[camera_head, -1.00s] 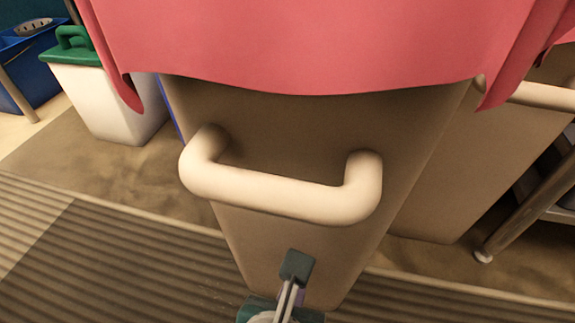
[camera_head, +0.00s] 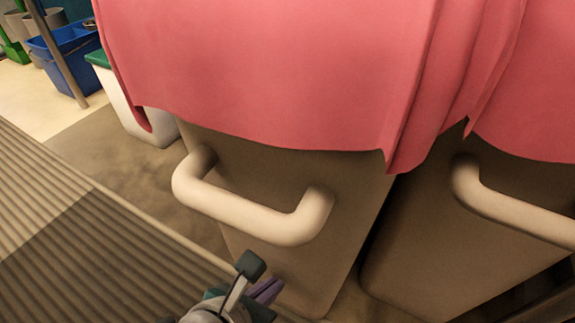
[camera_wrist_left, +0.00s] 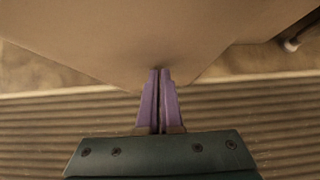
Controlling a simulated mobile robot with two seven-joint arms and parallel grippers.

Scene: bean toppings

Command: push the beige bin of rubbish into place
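A beige bin (camera_head: 345,190) with a pink liner (camera_head: 270,70) over its top stands in the middle of the head view. Its cream handle (camera_head: 245,215) faces me. In the left wrist view the bin's face (camera_wrist_left: 150,40) fills the upper part. My left gripper (camera_head: 267,291) is low in front of the bin, below the handle. Its purple fingers (camera_wrist_left: 160,75) are closed together with nothing between them. Their tips overlap the bin's lower edge in the picture; I cannot tell whether they touch it. My right gripper is out of view.
A second beige bin (camera_head: 425,240), also with a pink liner, stands close on the right. A white bin with a green lid (camera_head: 98,60) and a blue bucket (camera_head: 65,45) stand at the left. A ridged mat (camera_head: 60,200) covers the floor at the lower left.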

